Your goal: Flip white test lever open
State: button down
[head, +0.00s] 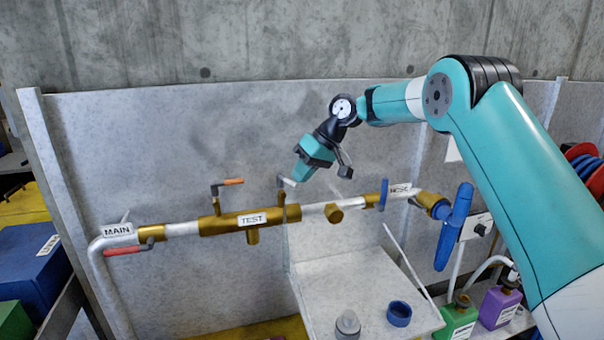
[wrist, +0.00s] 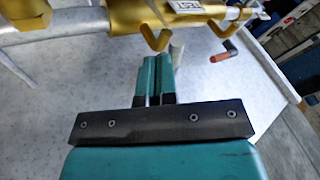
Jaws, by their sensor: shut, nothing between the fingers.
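The white test lever (head: 288,182) sticks out on a dark bent stem above the brass pipe, right of the TEST label (head: 252,219). My gripper (head: 300,172) is right beside the lever's free end, above and to its right. Whether they touch is unclear in the head view. In the wrist view, my gripper's fingers (wrist: 158,62) are shut together and empty. A pale piece that looks like the white lever (wrist: 177,52) shows just right of the fingertips, partly hidden by them.
An orange lever (head: 232,181) stands left of the white one. A red lever (head: 122,251) is near the MAIN label (head: 118,229). A blue valve handle (head: 454,227) is on the right. A white shelf (head: 352,285) below holds a blue ring (head: 399,313) and a grey fitting (head: 348,324).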

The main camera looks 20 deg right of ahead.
jog(key=m+b, duration=0.1)
jog(key=b, duration=0.1)
jog(key=s+a+m+t+b, duration=0.1)
jog(key=b, duration=0.1)
jog(key=shift+a+f+m+h, duration=0.15)
jog(key=shift+f+m+h, duration=0.05)
jog(key=shift+m+h, duration=0.1)
jog(key=shift+s+a+r+t, duration=0.25)
jog(key=shift+a+t, duration=0.05)
jog(key=shift+a, duration=0.05)
